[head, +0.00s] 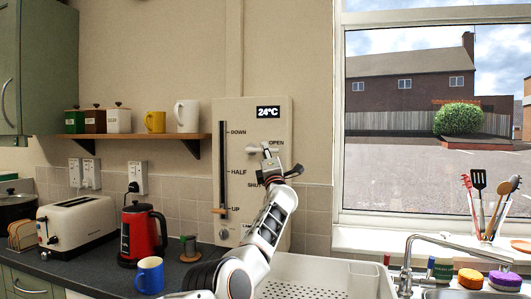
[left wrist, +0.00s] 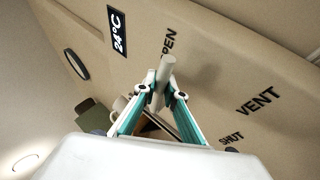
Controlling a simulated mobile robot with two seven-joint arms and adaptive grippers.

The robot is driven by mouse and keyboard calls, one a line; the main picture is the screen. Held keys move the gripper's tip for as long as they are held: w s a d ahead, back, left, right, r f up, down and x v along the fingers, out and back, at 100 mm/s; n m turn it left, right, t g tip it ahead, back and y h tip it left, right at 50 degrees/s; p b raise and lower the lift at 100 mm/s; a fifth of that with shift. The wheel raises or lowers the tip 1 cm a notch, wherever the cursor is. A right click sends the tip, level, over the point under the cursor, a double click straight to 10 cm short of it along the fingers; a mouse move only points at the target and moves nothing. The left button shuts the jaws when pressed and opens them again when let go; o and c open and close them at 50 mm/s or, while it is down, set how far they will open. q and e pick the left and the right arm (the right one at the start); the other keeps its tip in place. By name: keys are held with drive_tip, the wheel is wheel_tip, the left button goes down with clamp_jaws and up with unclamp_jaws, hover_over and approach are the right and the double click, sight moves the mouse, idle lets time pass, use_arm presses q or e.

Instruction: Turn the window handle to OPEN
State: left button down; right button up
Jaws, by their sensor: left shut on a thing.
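The window handle (head: 254,149) is a pale grey lever on the beige wall panel (head: 260,112), just beside the word OPEN in the head view. My left gripper (head: 268,160) is at the handle. In the left wrist view, the gripper's fingertips (left wrist: 161,88) are closed around the grey handle (left wrist: 166,68). The words OPEN, SHUT and VENT show on the panel there, and the handle's end lies close to OPEN. My gripper hides part of the handle and its pivot, and partly covers the SHUT label in the head view. My right gripper is not in view.
A vertical slider with an orange knob (head: 218,211) is left of the handle, at UP. A white drainer (head: 310,272) and a tap (head: 407,262) are below right. A red kettle (head: 142,235), blue mug (head: 150,275) and toaster (head: 76,226) stand on the left counter.

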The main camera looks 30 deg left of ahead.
use_arm(q)
drive_tip(key=shift+r, duration=0.1)
drive_tip(key=c, duration=2.3)
unclamp_jaws()
drive_tip(key=shift+a, duration=0.1)
drive_tip(key=shift+c, duration=0.2)
